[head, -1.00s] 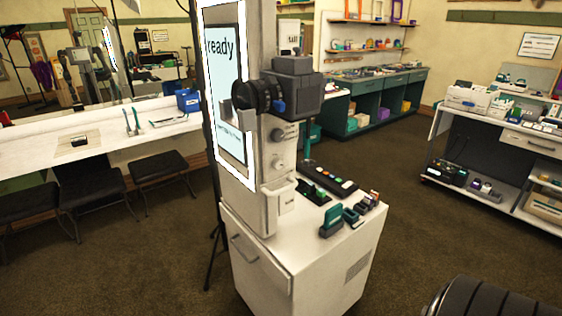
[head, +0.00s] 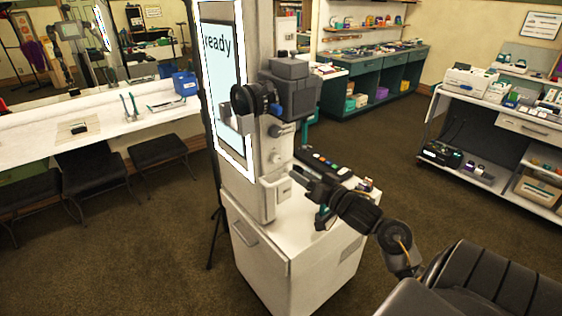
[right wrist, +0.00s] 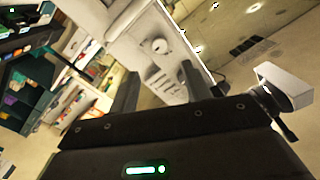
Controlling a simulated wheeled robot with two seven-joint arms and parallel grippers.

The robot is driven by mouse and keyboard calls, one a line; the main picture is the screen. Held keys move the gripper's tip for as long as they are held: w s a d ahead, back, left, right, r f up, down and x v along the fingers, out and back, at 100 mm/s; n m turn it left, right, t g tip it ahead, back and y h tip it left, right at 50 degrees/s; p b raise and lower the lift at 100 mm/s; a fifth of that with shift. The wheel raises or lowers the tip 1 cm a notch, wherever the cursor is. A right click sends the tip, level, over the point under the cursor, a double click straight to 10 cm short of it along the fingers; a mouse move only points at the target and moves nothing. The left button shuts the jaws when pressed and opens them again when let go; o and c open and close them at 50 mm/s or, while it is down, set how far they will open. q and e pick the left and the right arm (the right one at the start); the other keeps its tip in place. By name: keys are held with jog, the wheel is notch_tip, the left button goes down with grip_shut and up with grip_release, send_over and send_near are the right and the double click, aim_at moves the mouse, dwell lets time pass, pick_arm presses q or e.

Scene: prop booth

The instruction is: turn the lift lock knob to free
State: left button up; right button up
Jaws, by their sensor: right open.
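A pale booth column (head: 257,185) carries a camera and has two controls on its side. The upper one is a grey knob (head: 279,131); below it is a small round pale knob (head: 277,158). I cannot tell by any label which is the lift lock knob. My right gripper (head: 302,178) is to the right of the column, a little lower than the round knob and apart from it. In the right wrist view its two dark fingers (right wrist: 157,84) are open with nothing between them. A round pale knob (right wrist: 161,46) shows beyond them. My left gripper is not in view.
A black camera (head: 290,85) juts from the column above the knobs. The white cabinet top (head: 310,236) under my right gripper holds small items and a button strip (head: 327,164). A white counter (head: 100,128) with stools is at left; a shelf cart (head: 500,125) stands at right.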

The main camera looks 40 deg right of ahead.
aim_at(277, 160)
jog(key=w+p, duration=0.2)
jog(key=w, duration=0.8)
jog(key=shift+w+a+f, duration=0.1)
jog(key=shift+w, duration=0.05)
jog(key=shift+c, duration=0.2)
jog(key=c, duration=1)
